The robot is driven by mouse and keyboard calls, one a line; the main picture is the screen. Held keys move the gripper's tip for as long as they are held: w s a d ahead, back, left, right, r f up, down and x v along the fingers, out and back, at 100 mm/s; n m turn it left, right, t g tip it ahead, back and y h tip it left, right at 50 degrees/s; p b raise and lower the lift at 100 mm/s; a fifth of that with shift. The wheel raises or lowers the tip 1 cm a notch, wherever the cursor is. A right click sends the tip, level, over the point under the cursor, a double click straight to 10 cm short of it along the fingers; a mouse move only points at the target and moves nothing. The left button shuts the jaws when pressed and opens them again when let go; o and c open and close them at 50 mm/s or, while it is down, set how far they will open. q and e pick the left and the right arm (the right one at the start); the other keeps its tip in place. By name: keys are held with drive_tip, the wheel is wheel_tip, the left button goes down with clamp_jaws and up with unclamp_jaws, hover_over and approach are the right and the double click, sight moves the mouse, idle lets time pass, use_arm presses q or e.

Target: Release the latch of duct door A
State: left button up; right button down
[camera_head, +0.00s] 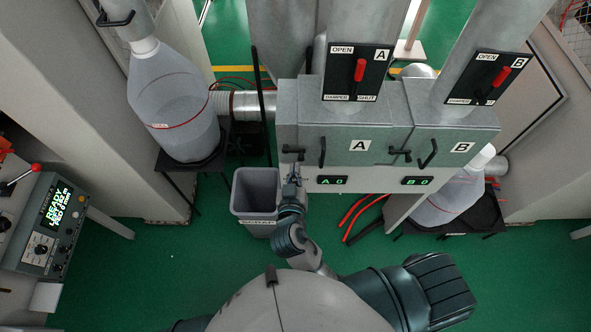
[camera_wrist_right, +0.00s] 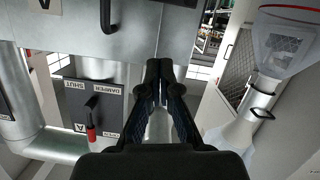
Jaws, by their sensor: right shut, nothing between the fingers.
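Door A (camera_head: 343,142) is the grey left door of the duct box, marked with a white A label (camera_head: 360,146). It looks closed. Its dark latch (camera_head: 292,150) sits at its left edge, with a black bar handle (camera_head: 322,152) to the right; a bar handle also shows in the right wrist view (camera_wrist_right: 107,16). My right gripper (camera_head: 292,172) is shut and empty, just below the latch; I cannot tell whether it touches it. In the right wrist view the closed fingers (camera_wrist_right: 162,70) point at the grey box, and I cannot make out the latch there. My left gripper is not in view.
Door B (camera_head: 455,142), with its own latch (camera_head: 400,152), is to the right. Damper A's red lever (camera_head: 360,70) points up. A grey scrap bin (camera_head: 240,196) stands left of my right gripper. Red hoses (camera_head: 362,215) lie right. A control console (camera_head: 45,225) stands at far left.

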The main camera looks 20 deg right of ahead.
drive_tip(key=p, duration=0.2)
hover_over(300, 159)
drive_tip(key=a, duration=0.1)
drive_tip(key=shift+s+a+f, duration=0.1)
drive_tip(key=shift+s+f, duration=0.35)
drive_tip(key=shift+f, duration=0.35)
drive_tip(key=f, duration=0.2)
drive_tip(key=shift+d+f, duration=0.35)
drive_tip(key=shift+f, duration=0.05)
drive_tip(key=shift+s+f, duration=0.2)
drive_tip(key=shift+f, duration=0.45)
drive_tip(key=shift+f, duration=0.1)
